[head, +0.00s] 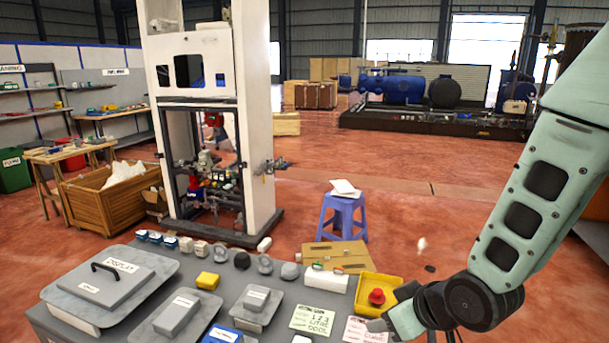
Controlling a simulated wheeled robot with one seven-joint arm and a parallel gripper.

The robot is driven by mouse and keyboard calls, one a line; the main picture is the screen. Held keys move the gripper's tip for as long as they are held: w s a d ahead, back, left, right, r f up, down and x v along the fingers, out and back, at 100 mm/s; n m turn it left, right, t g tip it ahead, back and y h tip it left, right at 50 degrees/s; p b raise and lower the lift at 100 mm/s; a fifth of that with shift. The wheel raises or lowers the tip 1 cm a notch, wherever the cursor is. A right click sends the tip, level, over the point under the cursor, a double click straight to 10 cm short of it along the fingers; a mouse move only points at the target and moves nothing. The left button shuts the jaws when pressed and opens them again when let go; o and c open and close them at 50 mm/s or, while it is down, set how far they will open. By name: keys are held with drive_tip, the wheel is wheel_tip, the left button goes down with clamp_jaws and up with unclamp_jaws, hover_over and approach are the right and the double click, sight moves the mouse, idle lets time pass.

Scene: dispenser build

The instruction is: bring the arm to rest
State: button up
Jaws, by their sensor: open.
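My arm comes in from the upper right as a pale green link with dark windows and bends at a black joint near the bottom. My gripper (389,310) is at its end, low in the picture, over or beside the right end of the grey worktop (225,275). It appears open, with nothing visible held in it. The end is small and partly dark, so the fingers are hard to make out.
Open red floor (420,190) lies beyond.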

drive_tip(key=s+r+g+h, duration=0.1)
drive_tip(key=s+r+g, duration=0.2)
drive_tip(key=s, duration=0.7)
drive_tip(key=s+a+r+n+g+h, duration=0.1)
drive_tip(key=s+r+g+h, duration=0.1)
drive_tip(key=s+r, duration=0.4)
drive_tip(key=s+g, duration=0.1)
drive_tip(key=s, duration=0.4)
drive_tip(key=shift+s+a+g+h, duration=0.15)
drive_tip(key=shift+a+g+h, duration=0.15)
drive_tip(key=shift+g, duration=0.1)
